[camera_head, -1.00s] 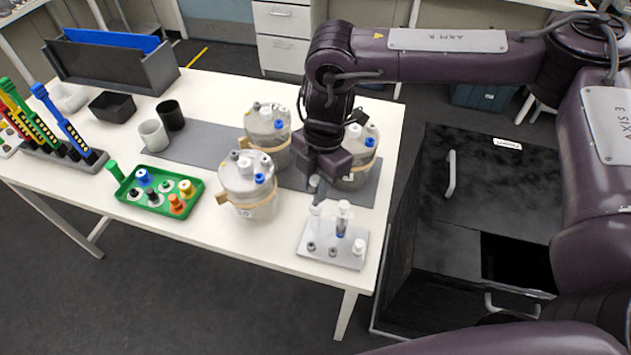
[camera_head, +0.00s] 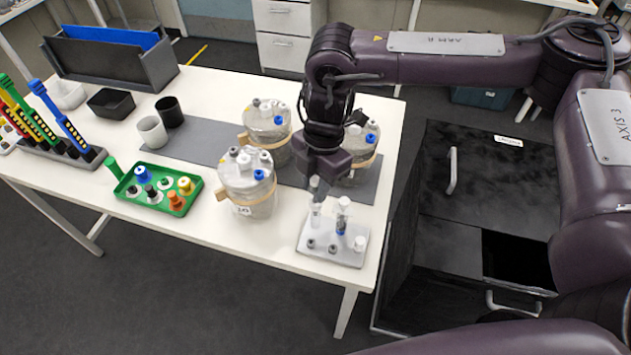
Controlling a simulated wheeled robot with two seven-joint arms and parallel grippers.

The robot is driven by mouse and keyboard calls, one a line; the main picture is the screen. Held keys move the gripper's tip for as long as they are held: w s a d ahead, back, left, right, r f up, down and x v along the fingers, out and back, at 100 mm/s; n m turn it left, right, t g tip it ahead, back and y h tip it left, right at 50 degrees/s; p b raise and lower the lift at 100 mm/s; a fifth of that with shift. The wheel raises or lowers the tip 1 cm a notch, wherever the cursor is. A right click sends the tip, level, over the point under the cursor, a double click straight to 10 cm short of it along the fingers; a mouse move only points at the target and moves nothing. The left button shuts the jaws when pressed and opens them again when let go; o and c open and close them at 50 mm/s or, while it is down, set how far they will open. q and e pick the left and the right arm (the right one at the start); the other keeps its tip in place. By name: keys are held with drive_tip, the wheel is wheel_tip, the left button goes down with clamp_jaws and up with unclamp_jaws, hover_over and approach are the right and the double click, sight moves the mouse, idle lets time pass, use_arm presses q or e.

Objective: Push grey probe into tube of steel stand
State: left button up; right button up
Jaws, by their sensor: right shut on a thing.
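The steel stand (camera_head: 333,248) is a light grey plate near the table's front right corner. It carries an upright clear tube (camera_head: 316,215) at the left and a second tube with a white cap and a blue part (camera_head: 342,217) at the right. My right gripper (camera_head: 318,179) points down above the left tube. It is shut on the grey probe (camera_head: 317,189), whose lower end is at the mouth of that tube; I cannot tell how deep it sits. My left gripper is not in view.
Several lidded vessels stand close by: one left of the stand (camera_head: 247,185), one behind (camera_head: 267,130), one partly hidden by my gripper (camera_head: 362,150). A green tray (camera_head: 158,210) of caps lies further left. A black cabinet (camera_head: 470,190) is right of the table.

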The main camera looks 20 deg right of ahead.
drive_tip(key=shift+f+b, duration=1)
drive_tip(key=shift+f, duration=1)
idle(1.8)
drive_tip(key=o, duration=1.1)
drive_tip(key=r, duration=0.5)
drive_tip(key=d+r, duration=0.1)
drive_tip(key=r, duration=0.1)
drive_tip(key=shift+w+r+b, duration=0.25)
drive_tip(key=shift+r+b, duration=0.15)
